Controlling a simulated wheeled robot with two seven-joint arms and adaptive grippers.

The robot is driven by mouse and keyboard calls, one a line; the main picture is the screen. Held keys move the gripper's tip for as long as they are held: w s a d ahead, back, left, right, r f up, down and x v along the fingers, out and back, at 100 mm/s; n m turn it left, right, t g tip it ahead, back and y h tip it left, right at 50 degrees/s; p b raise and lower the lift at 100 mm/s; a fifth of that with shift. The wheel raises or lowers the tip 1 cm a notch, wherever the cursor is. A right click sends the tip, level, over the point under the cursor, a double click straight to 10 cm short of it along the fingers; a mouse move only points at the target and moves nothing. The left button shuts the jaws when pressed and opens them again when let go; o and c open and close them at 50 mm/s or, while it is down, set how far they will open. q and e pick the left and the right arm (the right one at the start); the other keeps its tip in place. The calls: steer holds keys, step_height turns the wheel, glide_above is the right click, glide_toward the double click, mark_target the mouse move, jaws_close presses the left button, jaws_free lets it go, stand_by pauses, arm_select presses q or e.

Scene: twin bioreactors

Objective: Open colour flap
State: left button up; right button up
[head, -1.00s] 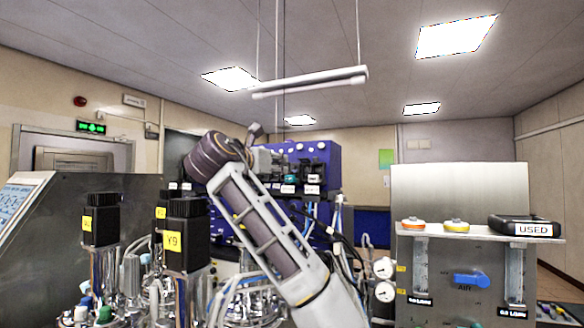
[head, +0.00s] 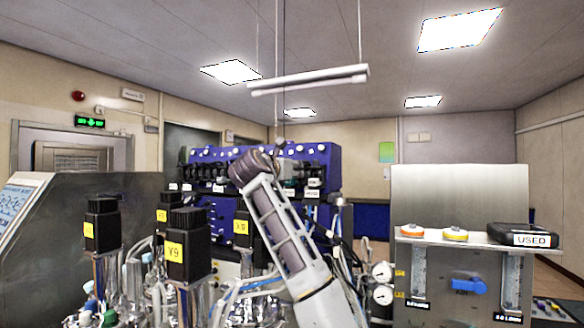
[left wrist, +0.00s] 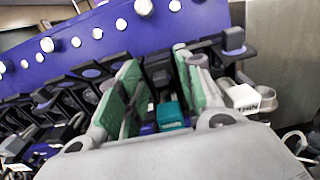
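The colour flap seems to be the small teal piece (left wrist: 170,114) among the black pump heads of the blue pump unit (left wrist: 100,42); I cannot tell its exact position. In the left wrist view my left gripper (left wrist: 157,66) has its two green-padded fingers apart, one on each side of the teal piece as seen from there. I cannot tell whether they touch anything. In the head view the blue pump unit (head: 325,158) stands behind my left arm, whose wrist covers part of its front and hides most of the gripper. My right gripper is not in view.
Black motors with yellow labels (head: 187,240) stand on steel vessels at the front left. A steel panel (head: 445,255) with flow tubes and a black box marked USED (head: 522,235) stands at the right. Tubes and cables hang around the arm. A white labelled piece (left wrist: 245,97) sits beside the right finger.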

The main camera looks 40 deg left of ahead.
arm_select(q)
steer(key=shift+w+a, duration=0.1)
steer(key=shift+w, duration=0.2)
steer(key=c, duration=0.6)
steer(key=shift+c, duration=0.4)
